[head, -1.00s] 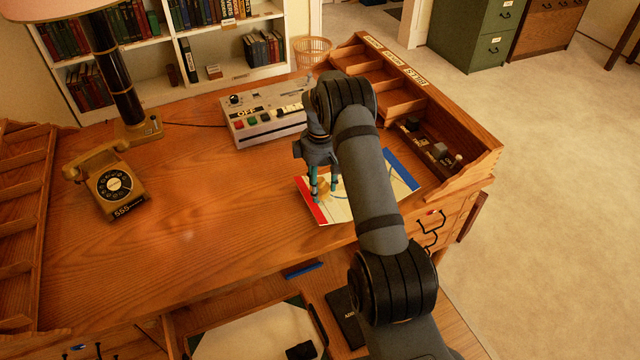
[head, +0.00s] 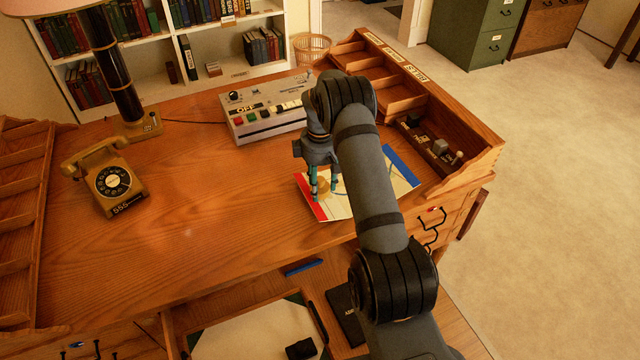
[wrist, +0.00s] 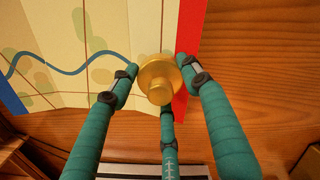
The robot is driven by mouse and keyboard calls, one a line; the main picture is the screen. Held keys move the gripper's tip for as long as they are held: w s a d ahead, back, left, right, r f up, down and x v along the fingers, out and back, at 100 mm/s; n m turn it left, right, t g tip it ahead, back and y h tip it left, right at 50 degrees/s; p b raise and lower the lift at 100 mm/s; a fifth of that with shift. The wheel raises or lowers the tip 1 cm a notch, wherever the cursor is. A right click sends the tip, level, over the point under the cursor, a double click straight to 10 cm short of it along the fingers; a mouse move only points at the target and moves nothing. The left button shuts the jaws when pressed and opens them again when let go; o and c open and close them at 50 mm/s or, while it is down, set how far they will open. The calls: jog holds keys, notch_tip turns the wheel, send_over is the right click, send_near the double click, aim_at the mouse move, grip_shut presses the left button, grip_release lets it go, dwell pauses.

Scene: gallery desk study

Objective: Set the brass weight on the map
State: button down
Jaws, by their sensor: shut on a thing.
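The brass weight (wrist: 158,80) is a round gold piece with a knob, between my gripper's teal fingers in the wrist view. My gripper (head: 323,190) is shut on it, over the left part of the map; the weight (head: 323,184) shows small between the fingers in the head view. The map (head: 400,172) lies on the desk, pale with a red strip at left and a blue strip at right; my arm hides its middle. In the wrist view the map (wrist: 110,30) lies behind the weight. I cannot tell whether the weight touches it.
A grey console (head: 265,112) with buttons stands behind the map. A wooden organizer (head: 455,155) with small items runs along the desk's right side. A yellow telephone (head: 110,180) and a lamp (head: 125,90) stand at left. The desk's middle left is clear.

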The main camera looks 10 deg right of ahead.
jog(key=c, duration=0.8)
grip_release()
